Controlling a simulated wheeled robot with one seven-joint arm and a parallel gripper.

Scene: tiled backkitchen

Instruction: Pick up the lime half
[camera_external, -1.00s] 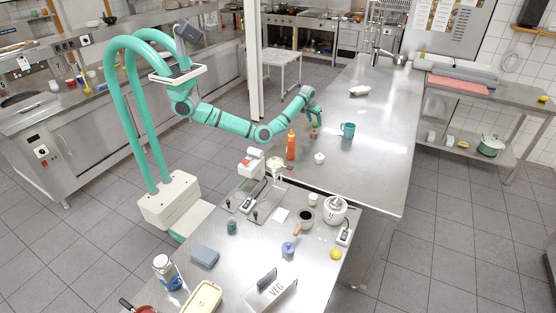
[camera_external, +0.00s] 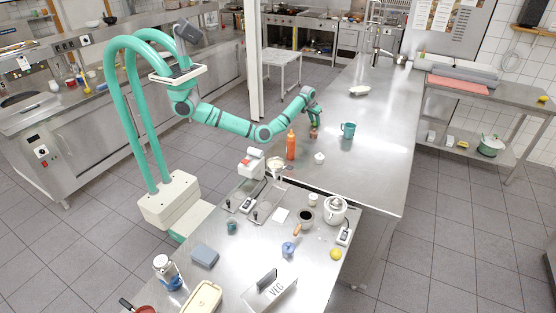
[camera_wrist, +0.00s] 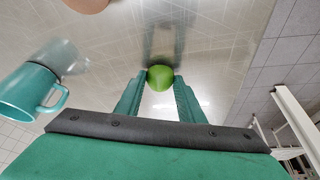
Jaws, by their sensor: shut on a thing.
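The lime half (camera_wrist: 160,77) shows in the wrist view as a bright green rounded piece between my two fingertips. My gripper (camera_wrist: 161,83) is shut on it, with a green finger touching each side. In the external view my gripper (camera_external: 314,122) is over the steel table, just right of the orange bottle. The lime half is too small to make out there. I cannot tell whether it still touches the table.
A teal mug (camera_external: 348,130) stands right of my gripper; it also shows in the wrist view (camera_wrist: 30,93). The orange bottle (camera_external: 291,146) stands close on the left. A small white item (camera_external: 319,158) lies in front. The steel table (camera_external: 375,155) is clear to the right.

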